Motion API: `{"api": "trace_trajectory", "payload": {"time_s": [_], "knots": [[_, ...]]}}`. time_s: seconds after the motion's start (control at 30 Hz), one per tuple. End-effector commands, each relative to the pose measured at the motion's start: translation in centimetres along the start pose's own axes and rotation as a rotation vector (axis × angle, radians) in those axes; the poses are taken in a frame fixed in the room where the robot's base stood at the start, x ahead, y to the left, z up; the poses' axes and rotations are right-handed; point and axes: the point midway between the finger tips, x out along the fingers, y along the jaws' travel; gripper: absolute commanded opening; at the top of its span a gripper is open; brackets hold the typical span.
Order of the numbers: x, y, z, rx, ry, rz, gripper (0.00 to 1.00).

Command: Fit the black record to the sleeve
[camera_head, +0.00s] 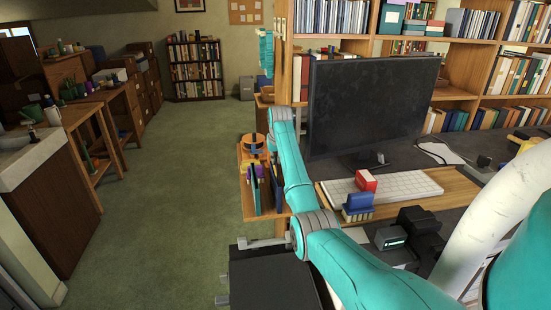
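I cannot make out a black record in the camera_head view. No record sleeve is clearly identifiable either. Thin upright blue and green items (256,188) stand in a low wooden rack (243,160) left of the desk, too small to tell whether any is a sleeve. My teal arm comes in from the lower right, bends at a grey joint, and rises past the desk's left end. I cannot see gripper fingers at its far end, and nothing held shows.
The desk carries a dark monitor (368,102), a white keyboard (395,187), a red block (366,180), a blue brush-like item (357,204) and a black device (416,228). Bookshelves (470,60) stand behind. Open green floor (180,200) lies left; a sink counter (30,160) is beyond.

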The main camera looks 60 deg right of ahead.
Motion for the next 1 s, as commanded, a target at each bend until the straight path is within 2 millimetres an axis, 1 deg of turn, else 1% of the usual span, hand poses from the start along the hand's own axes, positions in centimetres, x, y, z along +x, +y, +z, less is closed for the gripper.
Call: {"api": "trace_trajectory", "payload": {"time_s": [1.0], "knots": [[2.0, 0.0, 0.8, 0.0, -0.001, 0.0, 0.0]]}}
